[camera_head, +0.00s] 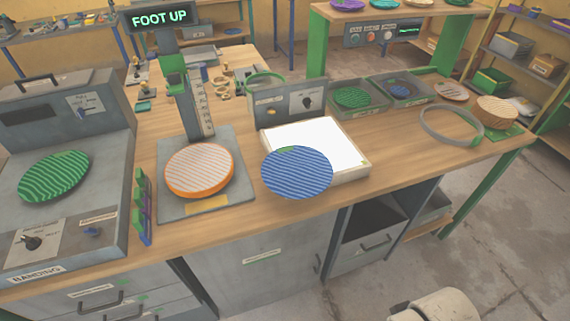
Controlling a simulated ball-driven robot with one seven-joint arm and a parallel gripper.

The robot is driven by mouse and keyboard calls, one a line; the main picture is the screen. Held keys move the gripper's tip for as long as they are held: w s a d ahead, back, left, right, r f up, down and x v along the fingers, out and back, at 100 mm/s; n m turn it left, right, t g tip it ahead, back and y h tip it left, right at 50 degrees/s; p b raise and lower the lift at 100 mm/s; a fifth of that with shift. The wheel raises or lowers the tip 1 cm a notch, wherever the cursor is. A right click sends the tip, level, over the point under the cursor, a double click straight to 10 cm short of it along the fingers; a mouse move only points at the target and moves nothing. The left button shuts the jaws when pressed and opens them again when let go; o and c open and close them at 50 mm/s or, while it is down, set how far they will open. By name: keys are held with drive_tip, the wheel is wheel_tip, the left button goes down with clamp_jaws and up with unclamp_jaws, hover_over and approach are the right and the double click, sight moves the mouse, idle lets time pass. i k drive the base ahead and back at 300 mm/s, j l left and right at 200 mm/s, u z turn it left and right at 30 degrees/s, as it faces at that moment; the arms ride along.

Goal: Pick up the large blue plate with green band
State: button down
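A large blue striped plate (297,174) shows at the middle of the view, with a small green patch (288,149) at its upper left edge; a full green band around it cannot be made out. It overlaps the front left part of a white lit panel (335,145) and reaches past the panel's front edge. Whether it rests flat or overhangs is unclear. A smaller blue plate (403,91) lies in a tray at the back right. My gripper is not in view; only a pale part of my arm shows at the bottom right.
An orange-rimmed striped plate (199,170) sits under the press column (195,100), left of the blue plate. A green plate (54,176) lies on the banding machine (62,235). A grey ring (451,126) and trays (354,98) stand at right. Drawers are below the wooden bench (262,222).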

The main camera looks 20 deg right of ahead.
sight(294, 172)
drive_tip(key=i+l+u, duration=0.1)
drive_tip(key=i+l, duration=0.15)
drive_tip(key=i+l+u, duration=0.1)
drive_tip(key=l, duration=0.3)
drive_tip(key=i+l+u, duration=0.15)
drive_tip(key=i+l, duration=0.15)
drive_tip(key=i+l+u, duration=0.1)
drive_tip(key=l, duration=0.35)
drive_tip(key=i, duration=0.05)
